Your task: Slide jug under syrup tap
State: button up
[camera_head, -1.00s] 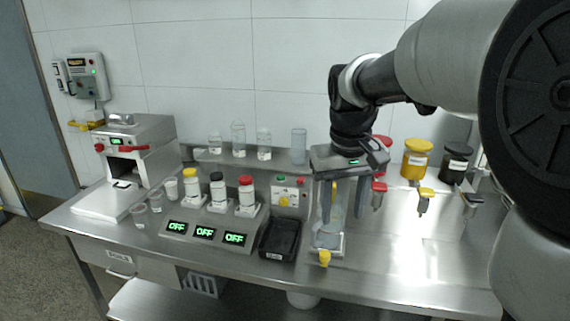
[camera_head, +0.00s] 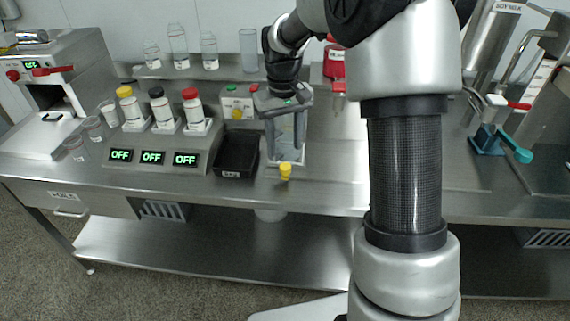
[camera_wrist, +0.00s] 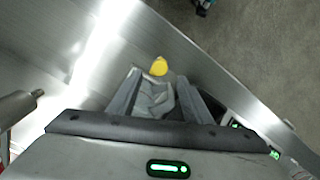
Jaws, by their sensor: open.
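My gripper (camera_head: 285,138) is open and points down over the counter, its fingers on either side of a clear vessel (camera_head: 287,152) that looks like the jug. In the wrist view, a pale grey, see-through shape (camera_wrist: 155,100) shows between the fingers; I cannot tell whether they touch it. A yellow knob (camera_head: 285,171) is at the vessel's front near the counter edge, and also shows in the wrist view (camera_wrist: 159,66). A red dispenser (camera_head: 334,64) with a red tap (camera_head: 339,92) stands behind and right, partly hidden by my arm. I cannot read which tap is syrup.
A black tray (camera_head: 237,155) sits left of the vessel. Further left are the scales with bottles (camera_head: 162,112) and "OFF" displays. A teal-handled device (camera_head: 497,142) stands right. Steel counter (camera_head: 340,165) right of the vessel looks clear.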

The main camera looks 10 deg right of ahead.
aim_at(286, 166)
notch_tip(286, 166, down, 8)
jog(key=shift+d+r+b, duration=0.1)
jog(key=shift+r+b, duration=0.15)
jog(key=shift+b, duration=0.1)
grip_shut()
